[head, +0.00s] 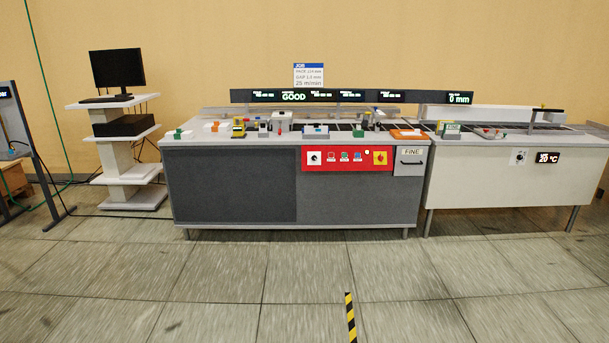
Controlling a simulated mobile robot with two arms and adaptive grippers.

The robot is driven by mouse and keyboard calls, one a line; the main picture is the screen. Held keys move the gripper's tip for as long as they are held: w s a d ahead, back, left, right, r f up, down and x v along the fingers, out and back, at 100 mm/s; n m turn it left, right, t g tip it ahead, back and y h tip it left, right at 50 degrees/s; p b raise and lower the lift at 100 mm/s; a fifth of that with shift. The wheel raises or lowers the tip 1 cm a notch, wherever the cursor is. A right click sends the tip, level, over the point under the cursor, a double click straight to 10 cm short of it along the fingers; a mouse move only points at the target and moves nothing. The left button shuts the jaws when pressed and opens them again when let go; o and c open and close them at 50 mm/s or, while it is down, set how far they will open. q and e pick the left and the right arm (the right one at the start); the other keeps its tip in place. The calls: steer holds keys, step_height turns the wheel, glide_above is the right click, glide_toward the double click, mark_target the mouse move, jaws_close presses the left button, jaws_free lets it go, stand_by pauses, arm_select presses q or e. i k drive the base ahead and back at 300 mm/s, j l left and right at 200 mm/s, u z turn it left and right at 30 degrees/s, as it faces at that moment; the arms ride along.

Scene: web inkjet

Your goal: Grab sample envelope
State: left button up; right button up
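I cannot clearly make out a sample envelope at this distance. A flat orange item with a pale patch (408,134) lies on the right end of the grey machine's top, above the drawer marked FINE; I cannot tell whether it is the envelope. A small upright green and pale item (449,129) stands on the white machine to its right, its kind also unclear. Neither of my grippers shows in the head view.
The grey machine (360,200) has a red button panel (347,158) and small items on top. The white machine (510,180) adjoins it. A monitor stand (133,165) is at left. The floor in front is clear apart from a yellow-black strip (350,318).

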mark_target(315, 128)
steer(key=i, duration=2.1)
